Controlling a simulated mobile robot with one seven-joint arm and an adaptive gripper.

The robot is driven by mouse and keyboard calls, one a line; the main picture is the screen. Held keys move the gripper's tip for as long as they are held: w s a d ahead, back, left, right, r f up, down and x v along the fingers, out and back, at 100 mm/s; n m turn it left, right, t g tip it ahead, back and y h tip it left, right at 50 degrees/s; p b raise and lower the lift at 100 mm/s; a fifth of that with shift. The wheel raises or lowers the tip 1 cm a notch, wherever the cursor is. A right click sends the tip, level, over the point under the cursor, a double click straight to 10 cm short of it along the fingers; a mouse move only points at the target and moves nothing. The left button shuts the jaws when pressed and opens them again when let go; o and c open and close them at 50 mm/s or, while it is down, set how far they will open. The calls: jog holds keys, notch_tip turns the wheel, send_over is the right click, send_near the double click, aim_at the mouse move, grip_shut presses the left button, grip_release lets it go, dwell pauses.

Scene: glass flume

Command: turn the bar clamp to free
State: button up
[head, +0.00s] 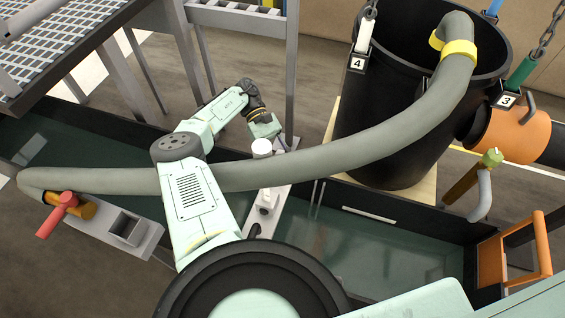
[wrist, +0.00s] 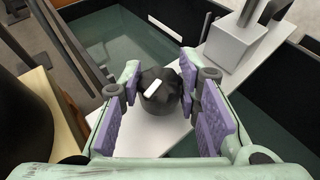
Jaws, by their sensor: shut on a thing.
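The bar clamp's black round knob (wrist: 160,97) sits on a pale flat bar (wrist: 138,135) in the wrist view. A white pointer mark on the knob's top slants from lower left to upper right. My gripper (wrist: 160,86) is shut on the knob, with purple pads on both sides of it. In the head view my gripper (head: 268,130) is at the far end of the pale bar (head: 278,190), which lies across the flume. The knob is not clearly visible there, and no markings around it can be read.
A grey block (wrist: 232,48) with an upright post stands on the bar beyond the knob. The grey hose (head: 330,165) passes beside my arm to the black tank (head: 400,130). The flume (head: 380,250) has dark rims. A red-handled valve (head: 65,200) is at left.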

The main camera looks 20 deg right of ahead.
aim_at(283, 162)
jog(key=shift+f+m+g+y+b, duration=0.1)
jog(key=shift+m+g+y+b, duration=0.2)
jog(key=shift+m+y+b, duration=1.15)
jog(key=shift+m+y, duration=0.25)
jog(key=shift+y, duration=0.2)
jog(key=o, duration=1.1)
jog(key=shift+o, duration=0.2)
notch_tip(283, 162, up, 10)
jog(key=shift+r, duration=0.1)
